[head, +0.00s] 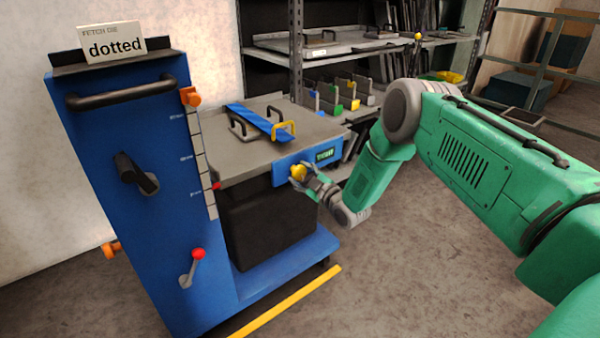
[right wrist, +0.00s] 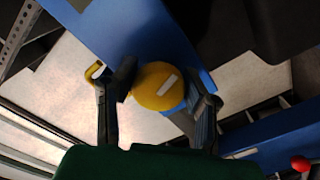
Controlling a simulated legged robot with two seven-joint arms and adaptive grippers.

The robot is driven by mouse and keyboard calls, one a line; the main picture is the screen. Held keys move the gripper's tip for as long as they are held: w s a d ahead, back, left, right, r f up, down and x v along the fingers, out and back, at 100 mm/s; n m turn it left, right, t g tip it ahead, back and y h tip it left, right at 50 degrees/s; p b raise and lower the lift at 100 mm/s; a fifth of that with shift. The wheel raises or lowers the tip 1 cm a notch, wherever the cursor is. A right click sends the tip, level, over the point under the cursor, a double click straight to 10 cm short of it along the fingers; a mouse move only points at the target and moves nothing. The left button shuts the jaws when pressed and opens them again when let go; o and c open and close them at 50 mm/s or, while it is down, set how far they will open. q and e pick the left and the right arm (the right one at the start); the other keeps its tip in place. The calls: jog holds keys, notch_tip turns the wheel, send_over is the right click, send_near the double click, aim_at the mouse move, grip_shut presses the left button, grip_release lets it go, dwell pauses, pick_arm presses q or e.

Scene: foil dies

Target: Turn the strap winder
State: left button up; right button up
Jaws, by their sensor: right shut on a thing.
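The strap winder knob (head: 299,170) is yellow and round, on the blue front panel (head: 283,174) of the lift cart's table. In the right wrist view the knob (right wrist: 157,84) shows a white mark on its face. My right gripper (head: 301,178) has its fingers on both sides of the knob and is shut on it; it also shows in the right wrist view (right wrist: 158,98). A blue strap (head: 255,120) runs over a plate with dark and yellow handles on the tabletop. A small display with green characters (head: 325,155) is right of the knob. My left gripper is not in view.
The blue cart column (head: 120,215) stands at left with a black handle, a red-knobbed lever (head: 197,254) and a sign reading "dotted" (head: 114,43). Shelving (head: 350,42) with trays stands behind. A yellow floor line (head: 287,301) runs before the cart; the floor at right is bare.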

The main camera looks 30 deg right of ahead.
jog(key=n, duration=0.3)
jog(key=n+p, duration=0.1)
jog(key=n, duration=0.2)
jog(key=shift+w+a+r+n, duration=0.1)
jog(key=shift+a+r+n, duration=0.1)
jog(key=shift+n, duration=0.6)
jog(key=shift+a+f, duration=0.1)
jog(key=shift+f, duration=0.1)
jog(key=o, duration=1.2)
jog(key=shift+r, duration=0.1)
jog(key=shift+s, duration=0.2)
jog(key=shift+s, duration=0.3)
jog(key=s, duration=0.7)
jog(key=s+d, duration=0.1)
jog(key=s, duration=0.3)
